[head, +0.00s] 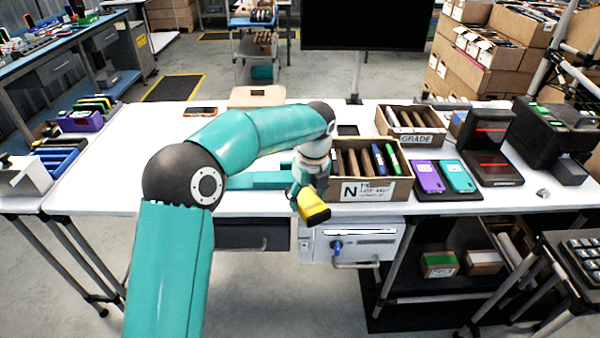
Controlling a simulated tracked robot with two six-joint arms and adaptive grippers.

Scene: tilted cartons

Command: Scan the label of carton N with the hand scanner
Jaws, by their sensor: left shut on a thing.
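Carton N (399,190) is an open brown carton on the white table, right of the middle in the head view. Its white label with a large N (361,191) faces me. Several dark and coloured flat items stand in it. My left gripper (304,190) is just left of the carton's front corner, partly hidden by its own wrist. It is shut on the yellow and black hand scanner (314,207), which hangs at the table's front edge, left of and slightly below the label. My right gripper is not in view.
A GRADE carton (416,141) stands behind carton N. Purple and teal phones (427,177) lie on a dark mat to its right, beside black devices (488,160). The table (130,165) is clear on the left. A white drawer unit (355,243) hangs below its front edge.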

